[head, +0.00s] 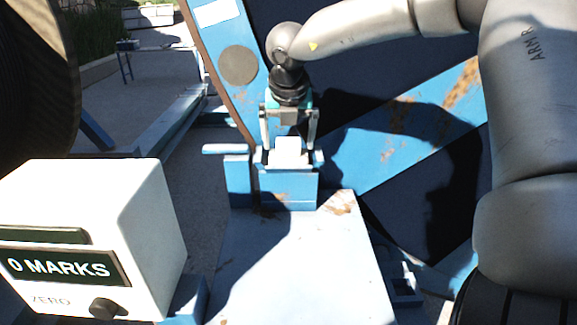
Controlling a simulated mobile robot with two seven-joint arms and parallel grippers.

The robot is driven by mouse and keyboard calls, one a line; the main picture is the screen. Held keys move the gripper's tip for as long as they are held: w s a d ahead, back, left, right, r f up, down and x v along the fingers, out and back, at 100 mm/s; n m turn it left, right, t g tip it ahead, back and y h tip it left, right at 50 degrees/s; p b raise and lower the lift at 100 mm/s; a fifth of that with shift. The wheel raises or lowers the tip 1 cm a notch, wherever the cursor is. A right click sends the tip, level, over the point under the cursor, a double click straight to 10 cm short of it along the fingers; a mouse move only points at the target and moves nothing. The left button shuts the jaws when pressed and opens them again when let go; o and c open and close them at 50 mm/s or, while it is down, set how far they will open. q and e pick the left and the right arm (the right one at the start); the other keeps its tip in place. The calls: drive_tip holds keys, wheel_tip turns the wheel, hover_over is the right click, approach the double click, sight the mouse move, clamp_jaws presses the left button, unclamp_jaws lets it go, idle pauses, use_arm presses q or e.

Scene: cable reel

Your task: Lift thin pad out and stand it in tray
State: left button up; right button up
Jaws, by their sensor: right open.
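My right gripper (289,143) points down with its two fingers apart. The fingers stand on either side of a small white block (288,153). I cannot tell whether they touch it. The block sits in the top of a blue holder (289,189) at the far end of the pale bench plate. I cannot tell whether this block is the thin pad. A small blue open-topped box (404,289) at the right edge of the plate may be the tray; I see nothing standing in it. My left gripper is out of view.
A white counter box (90,235) reading "0 MARKS" stands at the front left. A blue post with a pale flat top (226,150) is left of the holder. The pale plate (300,265) is clear in front. Blue reel beams (420,125) rise behind.

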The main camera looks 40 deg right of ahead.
drive_tip(key=c, duration=1.6)
drive_tip(key=shift+w+r, duration=0.1)
drive_tip(key=shift+r, duration=0.05)
